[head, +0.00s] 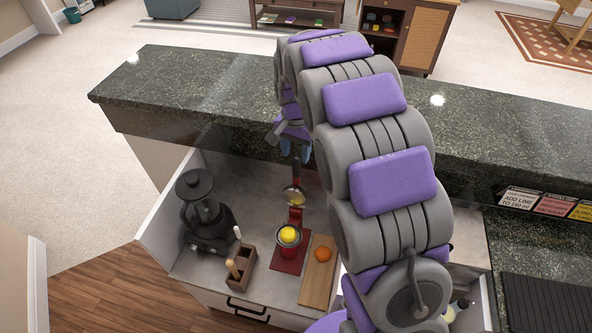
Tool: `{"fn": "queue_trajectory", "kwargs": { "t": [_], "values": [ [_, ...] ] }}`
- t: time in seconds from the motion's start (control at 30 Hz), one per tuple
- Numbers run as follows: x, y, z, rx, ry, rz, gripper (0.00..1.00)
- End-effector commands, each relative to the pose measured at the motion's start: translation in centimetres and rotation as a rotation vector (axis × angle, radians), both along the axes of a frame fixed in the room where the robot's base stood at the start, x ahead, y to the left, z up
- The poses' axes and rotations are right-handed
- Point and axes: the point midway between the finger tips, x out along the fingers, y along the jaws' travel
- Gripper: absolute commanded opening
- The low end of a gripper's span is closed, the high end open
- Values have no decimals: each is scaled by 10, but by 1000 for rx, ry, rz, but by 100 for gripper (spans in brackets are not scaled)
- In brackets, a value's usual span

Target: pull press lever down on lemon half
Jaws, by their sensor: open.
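The red citrus press (291,262) stands on the bar's lower counter. A yellow lemon half (289,234) sits in its cup. The press's upper part, a metallic piece on the red lever (294,197), is raised behind the lemon half and apart from it. My gripper (296,153) is open, fingers pointing down, just above and behind this raised part in the picture. I cannot tell whether a finger touches the lever.
A wooden board (318,285) with an orange (322,254) lies right of the press. A wooden holder with utensils (241,273) and a dark blender (204,215) stand left. The raised dark stone bar top (190,98) runs behind.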

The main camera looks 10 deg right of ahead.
Motion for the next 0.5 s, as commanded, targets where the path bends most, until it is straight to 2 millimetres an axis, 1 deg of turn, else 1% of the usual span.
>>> {"fn": "queue_trajectory", "kwargs": {
  "t": [0.03, 0.2, 0.33, 0.5],
  "values": [
    [-2, 0, -13, 0, 7, 0, 51],
    [-2, 0, -45, 0, 7, 0, 51],
    [-1, 0, -61, 0, 2, 0, 51],
    [-1, 0, -73, 0, 0, 0, 51]
  ]
}}
